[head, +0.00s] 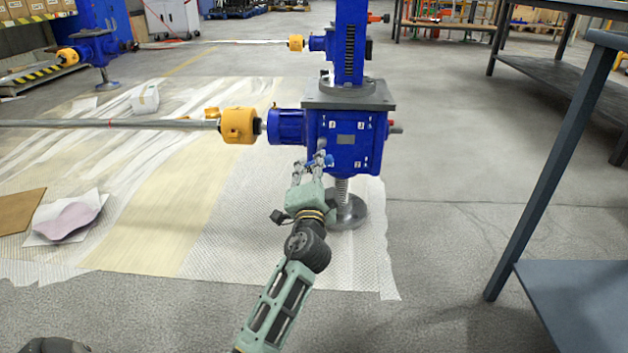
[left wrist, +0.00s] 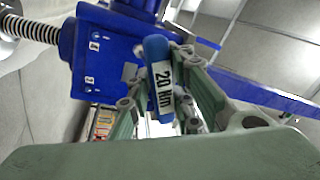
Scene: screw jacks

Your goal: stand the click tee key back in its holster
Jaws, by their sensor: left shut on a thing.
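My left gripper (head: 309,165) is in front of the lower left part of the blue screw jack (head: 345,140). In the left wrist view its fingers (left wrist: 158,85) are shut on the click tee key (left wrist: 157,72). The key shows there as a blue bar with a white "20 Nm" label. In the head view the key is hard to tell from the blue jack behind it. I cannot make out the holster in either view. My right gripper is not in view.
A grey shaft (head: 110,123) with a yellow coupling (head: 239,125) runs left from the jack. A dark steel table (head: 575,290) stands at the right. Cardboard (head: 20,210) and a pink sheet (head: 70,217) lie on the left floor covering. Floor between jack and table is clear.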

